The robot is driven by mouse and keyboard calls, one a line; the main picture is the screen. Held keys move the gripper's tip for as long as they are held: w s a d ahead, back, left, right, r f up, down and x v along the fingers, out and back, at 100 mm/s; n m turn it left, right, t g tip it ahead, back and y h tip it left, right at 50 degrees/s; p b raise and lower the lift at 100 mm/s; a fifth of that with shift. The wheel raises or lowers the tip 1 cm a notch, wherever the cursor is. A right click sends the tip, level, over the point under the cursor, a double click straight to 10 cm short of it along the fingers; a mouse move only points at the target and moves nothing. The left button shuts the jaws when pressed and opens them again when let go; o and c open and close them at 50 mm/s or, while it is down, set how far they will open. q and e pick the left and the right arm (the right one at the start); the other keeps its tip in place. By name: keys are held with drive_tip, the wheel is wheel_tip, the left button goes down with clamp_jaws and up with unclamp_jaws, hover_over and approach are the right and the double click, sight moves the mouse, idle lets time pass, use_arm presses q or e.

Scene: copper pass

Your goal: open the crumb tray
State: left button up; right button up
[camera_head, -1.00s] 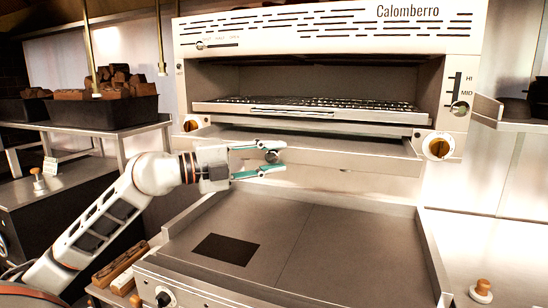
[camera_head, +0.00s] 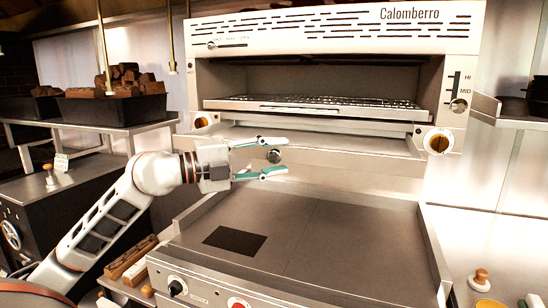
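The Calomberro grill (camera_head: 330,52) stands at the back, with a wide, shallow metal crumb tray (camera_head: 340,143) low under its rack. The tray's flat top shows and its front edge stands out from the body. A small dark round knob (camera_head: 274,156) shows at the tray's front, left of its middle. My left gripper (camera_head: 274,156) has its teal fingers apart, one above and one below the knob. I cannot tell whether they touch it. My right gripper is not in view.
A flat griddle (camera_head: 330,240) with raised side rims lies below the tray. Grill dials (camera_head: 438,142) flank the tray. A black bin (camera_head: 110,110) of brown blocks stands on a shelf at left. Free air lies above the griddle.

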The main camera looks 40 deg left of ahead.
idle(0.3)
use_arm(q)
drive_tip(key=v, duration=1.2)
drive_tip(key=shift+s+d, duration=0.1)
idle(0.4)
drive_tip(key=w+d+f+n+t+y, duration=0.15)
drive_tip(key=f+n, duration=0.45)
drive_tip(key=f, duration=0.7)
drive_tip(key=w+d+f+n+t+y, duration=0.1)
drive_tip(key=d+f+n+y, duration=0.3)
drive_tip(key=f, duration=0.8)
drive_tip(key=w+f+n+t+y, duration=0.1)
drive_tip(key=f+n+y, duration=0.1)
drive_tip(key=f+n, duration=0.8)
drive_tip(key=s+d+f+g, duration=0.2)
drive_tip(key=s+d+f, duration=0.2)
drive_tip(key=f, duration=0.4)
drive_tip(key=s+d+f+g, duration=0.3)
drive_tip(key=s+d+f, duration=0.2)
drive_tip(key=d+f, duration=0.2)
drive_tip(key=s+d+f+g, duration=0.3)
drive_tip(key=s+d+f, duration=0.2)
drive_tip(key=f, duration=0.5)
drive_tip(key=shift+d+f+h, duration=0.35)
drive_tip(key=shift+d+f, duration=0.05)
drive_tip(key=shift+d, duration=0.15)
